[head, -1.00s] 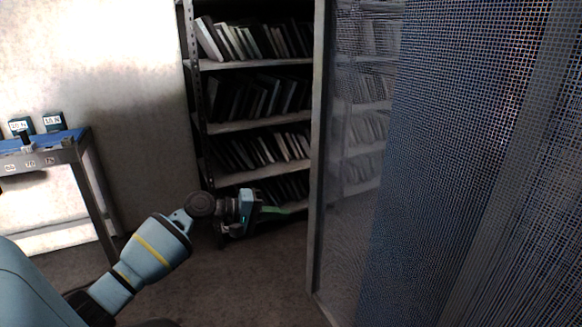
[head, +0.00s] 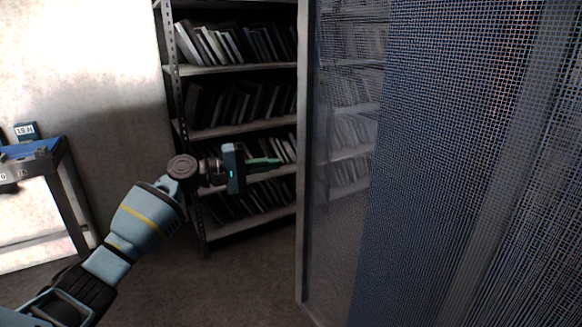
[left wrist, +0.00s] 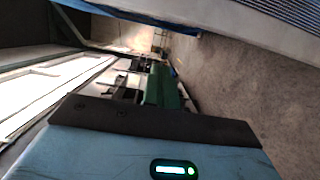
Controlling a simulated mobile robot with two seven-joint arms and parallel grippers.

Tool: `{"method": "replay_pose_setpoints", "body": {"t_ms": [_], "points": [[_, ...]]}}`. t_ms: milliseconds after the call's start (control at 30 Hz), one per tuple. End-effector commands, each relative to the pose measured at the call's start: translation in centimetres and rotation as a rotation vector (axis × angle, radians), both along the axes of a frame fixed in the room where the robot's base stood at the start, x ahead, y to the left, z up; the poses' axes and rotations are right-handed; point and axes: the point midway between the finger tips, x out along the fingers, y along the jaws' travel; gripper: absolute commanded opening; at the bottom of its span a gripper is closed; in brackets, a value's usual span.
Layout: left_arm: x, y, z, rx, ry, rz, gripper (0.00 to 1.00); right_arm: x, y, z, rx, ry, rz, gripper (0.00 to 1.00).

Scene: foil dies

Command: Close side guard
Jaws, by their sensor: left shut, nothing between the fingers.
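The side guard (head: 335,215) is a tall mesh panel in a grey frame. Its upright edge (head: 303,150) stands near the middle of the head view, and shelves show through its mesh. My left gripper (head: 278,162) points right toward that edge, with a visible gap between them in the picture. Its green fingers are shut and empty. The fingers also show in the left wrist view (left wrist: 163,88). I cannot tell which panel runs along the top of the left wrist view. My right gripper is not in view.
A metal shelf rack (head: 235,132) with several rows of dark, plate-like items stands behind my left gripper. A blue-topped bench (head: 35,150) with a small labelled box (head: 26,131) is at the left. Grey floor (head: 235,285) is clear below my left arm.

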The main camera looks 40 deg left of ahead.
Motion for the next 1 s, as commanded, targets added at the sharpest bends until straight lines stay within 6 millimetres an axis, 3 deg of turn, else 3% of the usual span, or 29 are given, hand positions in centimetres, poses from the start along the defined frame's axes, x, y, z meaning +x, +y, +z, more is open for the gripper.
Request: {"method": "replay_pose_setpoints", "body": {"t_ms": [300,700,1000], "points": [[3.4,-2.6,0.2,0.000,-0.002,-0.001,0.00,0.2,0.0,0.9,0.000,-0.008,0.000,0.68],[1.8,-5.7,0.1,0.002,0.001,0.001,0.00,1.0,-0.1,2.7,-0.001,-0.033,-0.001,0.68],[1.7,-6.1,-0.1,0.001,0.003,0.001,0.00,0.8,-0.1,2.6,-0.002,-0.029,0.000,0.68]]}}
